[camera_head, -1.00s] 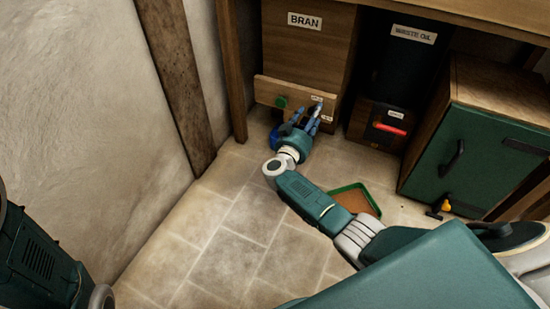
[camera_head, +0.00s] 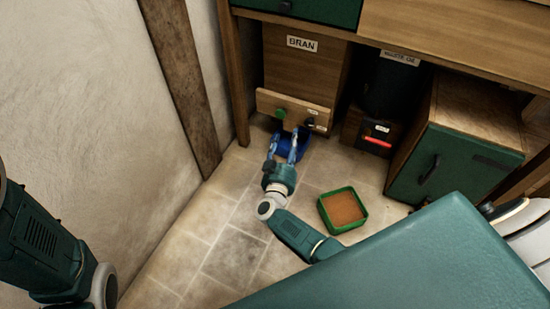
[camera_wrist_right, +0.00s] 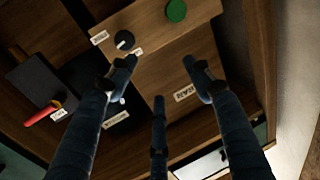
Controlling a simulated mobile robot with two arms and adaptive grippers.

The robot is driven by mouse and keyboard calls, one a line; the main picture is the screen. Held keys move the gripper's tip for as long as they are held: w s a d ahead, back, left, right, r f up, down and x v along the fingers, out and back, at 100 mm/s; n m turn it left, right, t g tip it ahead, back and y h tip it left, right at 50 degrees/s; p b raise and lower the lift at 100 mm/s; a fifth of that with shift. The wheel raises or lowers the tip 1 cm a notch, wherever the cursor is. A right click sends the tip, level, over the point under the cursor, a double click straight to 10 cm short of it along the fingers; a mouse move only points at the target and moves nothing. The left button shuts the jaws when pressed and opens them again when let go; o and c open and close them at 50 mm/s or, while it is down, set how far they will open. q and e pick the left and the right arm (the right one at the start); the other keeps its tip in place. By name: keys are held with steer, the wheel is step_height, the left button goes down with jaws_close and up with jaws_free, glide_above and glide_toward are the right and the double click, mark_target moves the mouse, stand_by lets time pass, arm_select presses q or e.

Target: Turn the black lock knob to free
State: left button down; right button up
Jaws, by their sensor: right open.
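The black knob (camera_head: 309,123) is on the right part of a pale wooden board (camera_head: 264,101), below the BRAN panel. In the right wrist view the black knob (camera_wrist_right: 124,40) is round with a small white mark, beside white labels whose text I cannot read. My right gripper (camera_head: 290,134) has its blue fingers spread in front of the board's lower edge. In the right wrist view the gripper (camera_wrist_right: 159,66) is open with nothing between its fingers, and the knob lies beyond the left fingertip, apparently apart from it. My left gripper is out of view.
A green knob (camera_head: 280,113) is left of the black one; it also shows in the wrist view (camera_wrist_right: 176,10). A red handle (camera_head: 378,142) is on a dark box to the right. A green-rimmed tray (camera_head: 323,213) lies on the floor. A green-doored cabinet (camera_head: 458,175) stands right.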

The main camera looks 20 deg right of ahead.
steer(key=s+a+r+n+g+y+p, duration=0.1)
steer(key=s+a+r+n+y+p, duration=0.1)
steer(key=p, duration=0.9)
steer(key=s+a+r+n+y+p, duration=0.2)
steer(key=s+a+n+y+p, duration=0.2)
steer(key=s+a+y+p, duration=0.3)
steer(key=s+a+p, duration=0.1)
steer(key=s+p, duration=0.1)
steer(key=p, duration=0.3)
steer(key=shift+s+r+n+g, duration=0.2)
steer(key=shift+r+n+g, duration=0.1)
steer(key=shift+r+g, duration=0.1)
steer(key=shift+f, duration=0.1)
